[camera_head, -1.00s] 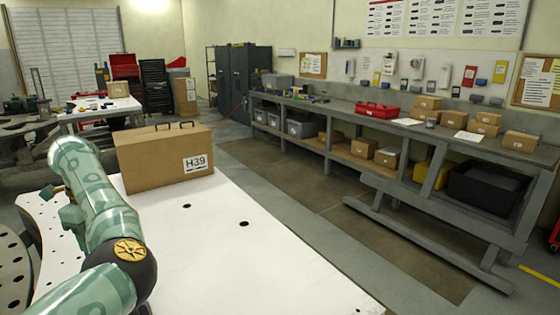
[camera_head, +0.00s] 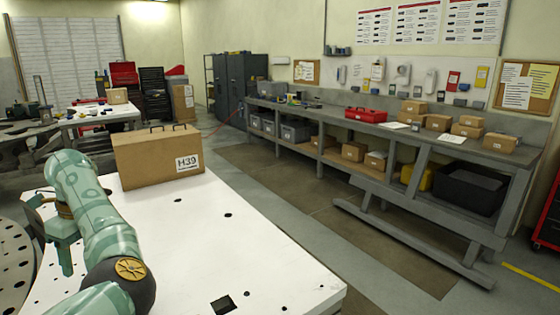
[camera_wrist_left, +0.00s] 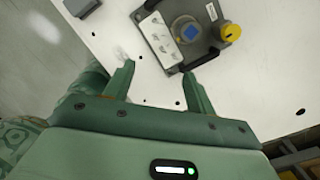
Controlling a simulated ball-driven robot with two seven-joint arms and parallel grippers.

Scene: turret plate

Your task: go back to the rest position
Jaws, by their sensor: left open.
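My left arm comes in from the left in the head view. Its green gripper (camera_head: 63,245) hangs over the left edge of the white plate-like table top (camera_head: 200,240), with its fingers only partly seen. In the left wrist view, the two green fingers (camera_wrist_left: 160,86) are spread apart with nothing between them. My right gripper is in neither view.
A cardboard box (camera_head: 157,158) marked H39 stands at the table's far end. A grey block (camera_wrist_left: 82,6) lies on the white surface in the wrist view. A long grey workbench (camera_head: 350,115) with boxes stands at the right, across open floor.

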